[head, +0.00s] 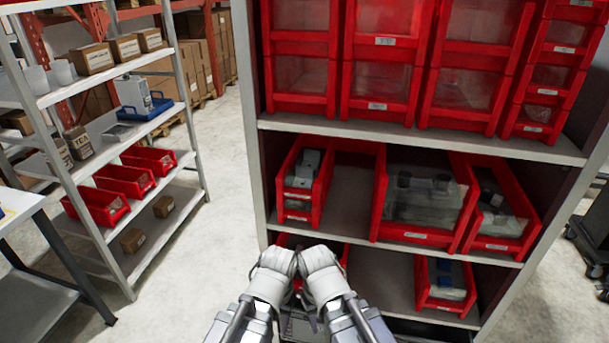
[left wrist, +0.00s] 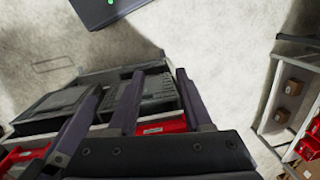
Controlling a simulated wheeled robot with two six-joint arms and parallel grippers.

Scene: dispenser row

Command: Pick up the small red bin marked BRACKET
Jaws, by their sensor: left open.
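In the head view several red bins have white labels too small to read, so I cannot tell which says BRACKET. A narrow red bin (head: 318,205) with grey parts stands at the left of the middle shelf. Another small red bin (head: 447,305) with blue and pale contents stands on the shelf below, at right. A third red bin (head: 341,252) is mostly hidden behind my grippers. My left gripper (head: 275,262) and right gripper (head: 320,258) are side by side before the lower shelf; the right jaws are unclear. Dark open fingers (left wrist: 140,85) show in the left wrist view, near red bin fronts.
Two wider red bins (head: 422,236) stand on the middle shelf (head: 345,215); a row of tall red dispensers (head: 385,60) is above. A metal rack (head: 192,130) with boxes and red bins stands at left. The floor (head: 228,150) between is clear.

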